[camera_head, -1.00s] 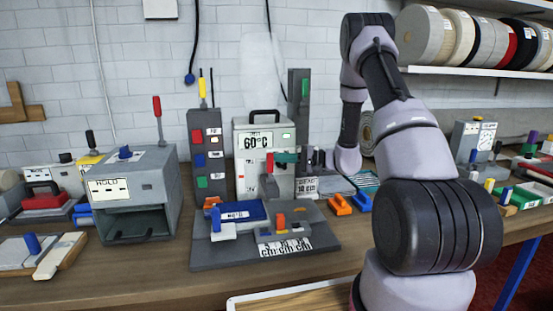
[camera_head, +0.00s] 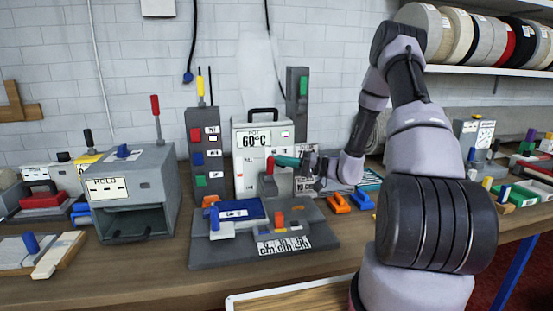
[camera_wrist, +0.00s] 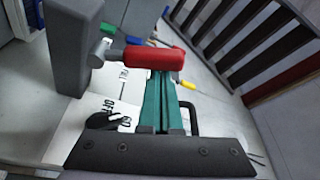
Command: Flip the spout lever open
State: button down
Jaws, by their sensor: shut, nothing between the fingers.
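The spout lever has a red handle (camera_head: 270,165) on the front of the grey 60°C tank (camera_head: 240,133). In the wrist view the red handle (camera_wrist: 155,58) lies sideways across the picture, joined to a grey block (camera_wrist: 75,40) at left. My gripper (camera_head: 279,160) has teal fingers and comes in from the right, its tips at the handle. In the wrist view my gripper (camera_wrist: 161,78) is shut and empty, and the handle hides its tips. I cannot tell whether they touch.
A grey base (camera_head: 325,235) with a blue block (camera_head: 237,210) stands in front of the tank. A post with coloured buttons (camera_head: 203,155) stands close at left. Orange clips (camera_head: 338,203) lie at right. A grey HOLD box (camera_head: 150,165) stands further left.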

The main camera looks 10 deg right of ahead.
jog(key=shift+s+f, duration=0.25)
jog(key=shift+s, duration=0.35)
jog(key=shift+s+f, duration=0.25)
jog(key=shift+s, duration=0.3)
jog(key=shift+s+f, duration=0.15)
jog(key=shift+s, duration=0.05)
jog(key=d, duration=0.9)
jog(key=shift+w+d+r, duration=0.2)
jog(key=shift+w+r, duration=0.15)
jog(key=shift+w, duration=0.1)
